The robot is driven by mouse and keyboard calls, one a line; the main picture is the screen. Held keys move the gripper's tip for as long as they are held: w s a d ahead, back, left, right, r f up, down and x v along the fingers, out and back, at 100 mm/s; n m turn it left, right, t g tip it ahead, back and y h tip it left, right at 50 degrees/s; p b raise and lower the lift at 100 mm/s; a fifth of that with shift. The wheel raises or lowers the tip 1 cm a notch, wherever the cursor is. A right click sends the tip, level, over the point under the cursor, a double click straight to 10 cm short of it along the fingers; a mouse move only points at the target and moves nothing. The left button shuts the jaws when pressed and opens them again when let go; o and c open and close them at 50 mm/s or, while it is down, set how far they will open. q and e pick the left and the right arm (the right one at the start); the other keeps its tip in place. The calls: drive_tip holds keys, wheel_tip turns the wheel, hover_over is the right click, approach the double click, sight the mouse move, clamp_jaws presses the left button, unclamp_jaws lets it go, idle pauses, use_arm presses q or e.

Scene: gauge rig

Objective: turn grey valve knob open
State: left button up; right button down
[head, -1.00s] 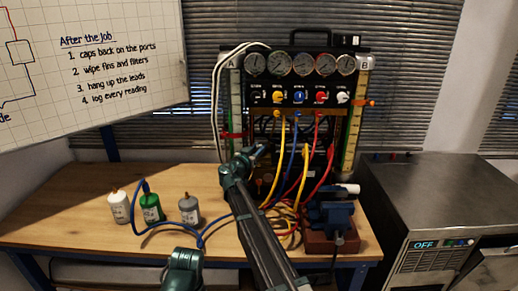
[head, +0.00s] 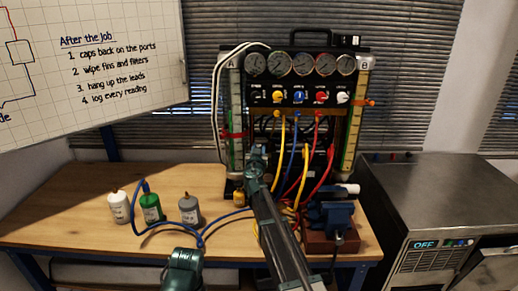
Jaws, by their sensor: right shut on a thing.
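The gauge rig (head: 300,83) stands upright at the back of the bench. My right gripper (head: 258,150) is at the lower left of the rig's front, below the yellow knob. It is shut on the grey valve knob there; gripper and wrist hide the knob, so its angle cannot be told. A row of yellow (head: 278,97), blue (head: 299,96), red (head: 321,96) and whitish (head: 343,97) knobs sits above, under the round gauges. Of my left arm only a part shows at the bottom; its gripper is out of view.
Yellow, blue and red hoses (head: 305,170) hang close to the right of my arm. White (head: 118,206), green (head: 151,207) and grey (head: 190,209) bottles stand on the bench (head: 75,195), left. A small amber item (head: 240,197) is beside my arm.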

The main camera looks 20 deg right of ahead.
drive_tip(key=c, duration=0.6)
unclamp_jaws()
drive_tip(key=v, duration=1.4)
drive_tip(key=shift+w, duration=0.15)
